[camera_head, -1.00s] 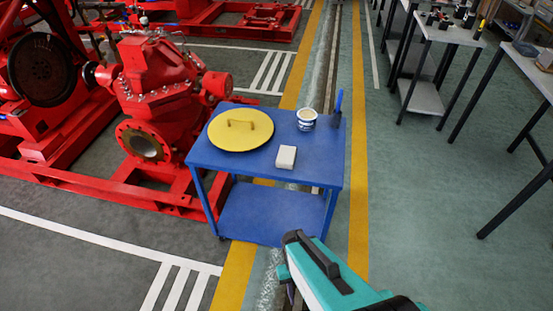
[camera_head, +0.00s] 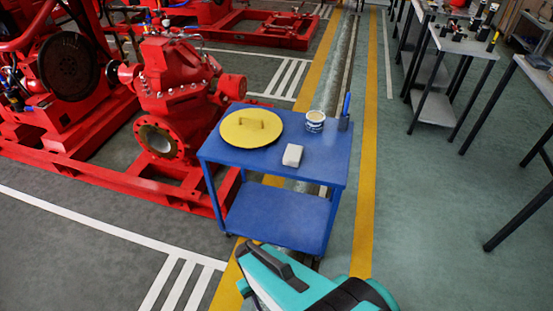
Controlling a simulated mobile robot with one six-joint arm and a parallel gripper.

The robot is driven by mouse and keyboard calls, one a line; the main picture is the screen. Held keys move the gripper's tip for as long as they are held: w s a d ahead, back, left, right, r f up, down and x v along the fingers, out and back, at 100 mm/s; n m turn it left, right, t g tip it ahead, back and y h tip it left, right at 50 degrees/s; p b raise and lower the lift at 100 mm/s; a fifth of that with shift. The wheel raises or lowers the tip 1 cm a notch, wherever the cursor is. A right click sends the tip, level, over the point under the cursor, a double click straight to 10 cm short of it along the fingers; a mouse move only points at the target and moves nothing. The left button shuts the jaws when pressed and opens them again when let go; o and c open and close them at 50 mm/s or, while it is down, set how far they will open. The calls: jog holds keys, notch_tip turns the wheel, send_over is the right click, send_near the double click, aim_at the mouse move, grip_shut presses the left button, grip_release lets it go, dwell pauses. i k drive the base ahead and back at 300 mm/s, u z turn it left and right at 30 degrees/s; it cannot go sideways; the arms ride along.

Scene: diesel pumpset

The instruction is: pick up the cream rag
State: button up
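The cream rag (camera_head: 292,155) looks like a small folded, off-white block. It lies flat near the front edge of the blue cart's top (camera_head: 320,170), in front of and to the right of a round yellow lid. A teal, white and black part of my arm shows at the bottom of the view, in front of the cart and apart from the rag. My gripper's fingers cannot be made out in this view.
The yellow lid with a handle (camera_head: 251,128), a white and blue tub (camera_head: 315,121) and a dark holder with a blue tool (camera_head: 344,113) share the cart top. A red pumpset (camera_head: 170,90) stands close on the left. Grey tables (camera_head: 450,45) stand right, with open floor between.

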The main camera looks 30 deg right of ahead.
aim_at(293, 156)
jog(key=u, duration=0.4)
jog(key=k, duration=0.25)
jog(key=u, duration=2.8)
jog(key=k, duration=2.05)
jog(key=z, duration=0.1)
